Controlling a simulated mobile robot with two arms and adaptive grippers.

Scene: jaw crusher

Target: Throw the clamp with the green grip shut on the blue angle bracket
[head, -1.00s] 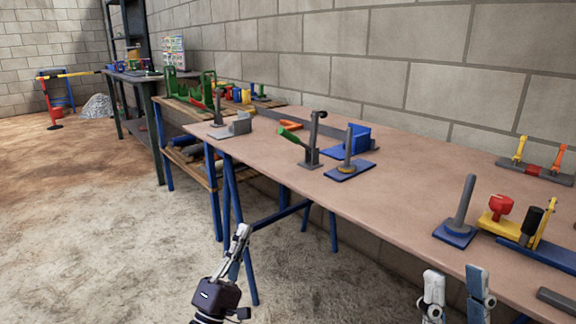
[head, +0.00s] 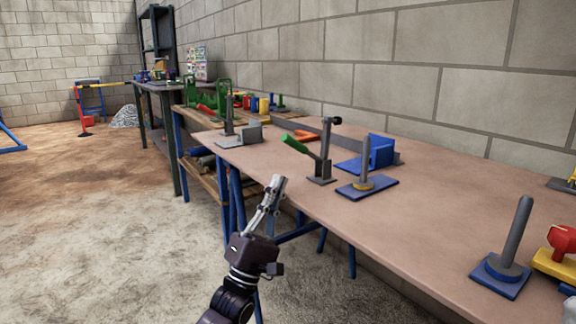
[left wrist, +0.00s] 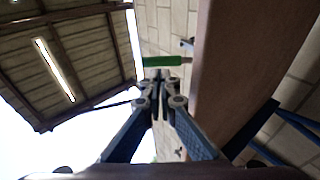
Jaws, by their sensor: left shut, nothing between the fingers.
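The clamp with the green grip (head: 320,168) stands on the table, its green handle (head: 295,144) slanting up to the left, away from its dark upright post. The blue angle bracket (head: 381,150) stands just behind and right of it on a blue base. My left gripper (head: 275,183) is shut and empty, pointing up beside the table's front edge, below and left of the green handle. In the left wrist view the closed fingertips (left wrist: 158,77) appear just below the green grip (left wrist: 162,61), with no clear contact. My right gripper is out of view.
The table (head: 420,225) also holds a blue-based post with a yellow ring (head: 365,181), a grey bracket (head: 250,132), an orange piece (head: 305,135) and another blue-based post (head: 517,240). The table's front edge lies close to my left gripper.

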